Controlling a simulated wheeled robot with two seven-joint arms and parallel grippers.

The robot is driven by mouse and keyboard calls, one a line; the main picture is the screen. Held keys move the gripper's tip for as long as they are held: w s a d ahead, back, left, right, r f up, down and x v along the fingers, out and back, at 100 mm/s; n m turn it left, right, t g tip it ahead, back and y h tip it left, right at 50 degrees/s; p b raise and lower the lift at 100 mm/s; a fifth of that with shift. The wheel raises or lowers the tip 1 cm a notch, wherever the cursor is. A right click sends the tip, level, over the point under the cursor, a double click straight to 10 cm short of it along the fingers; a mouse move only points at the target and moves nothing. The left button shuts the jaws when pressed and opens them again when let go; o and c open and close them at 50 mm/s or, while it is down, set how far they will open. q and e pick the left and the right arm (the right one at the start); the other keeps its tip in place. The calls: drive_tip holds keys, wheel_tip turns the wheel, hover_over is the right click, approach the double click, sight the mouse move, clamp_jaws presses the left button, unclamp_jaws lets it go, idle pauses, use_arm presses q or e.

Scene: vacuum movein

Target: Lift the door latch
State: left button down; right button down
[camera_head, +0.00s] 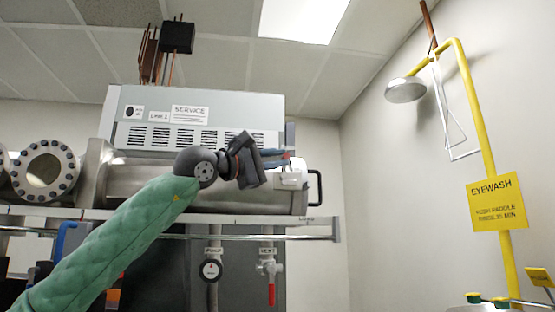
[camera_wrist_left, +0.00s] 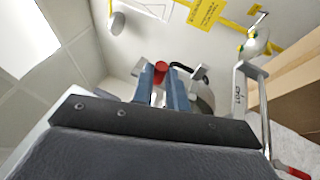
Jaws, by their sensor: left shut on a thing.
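My left gripper (camera_head: 284,158) reaches in from the left, its blue fingers pointing right near the upper right end of the steel chamber. It is shut on a small red piece, which appears to be the door latch's knob. In the left wrist view the red knob (camera_wrist_left: 161,70) shows between the tips of my left gripper (camera_wrist_left: 160,80). The pale latch block (camera_head: 289,180) sits just below the fingertips on the chamber's end. A black door handle (camera_head: 319,186) curves out to the right of it. The fingers partly hide the latch. My right gripper is out of view.
The steel chamber (camera_head: 150,181) rests on a shelf under a grey service box (camera_head: 240,108). A gauge (camera_head: 210,270) and a red-handled valve (camera_head: 271,292) hang below. A yellow eyewash shower (camera_head: 480,120) stands at the right wall. Open space lies right of the handle.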

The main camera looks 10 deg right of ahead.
use_arm(q)
drive_tip(key=shift+w+f, duration=0.1)
drive_tip(key=shift+f, duration=0.05)
idle(0.3)
drive_tip(key=c, duration=1.5)
unclamp_jaws()
drive_tip(key=shift+a, duration=0.15)
drive_tip(key=shift+o, duration=0.6)
drive_tip(key=shift+a, duration=0.15)
drive_tip(key=v, duration=0.7)
drive_tip(key=shift+s+a, duration=0.2)
drive_tip(key=shift+a, duration=0.1)
drive_tip(key=shift+f, duration=0.1)
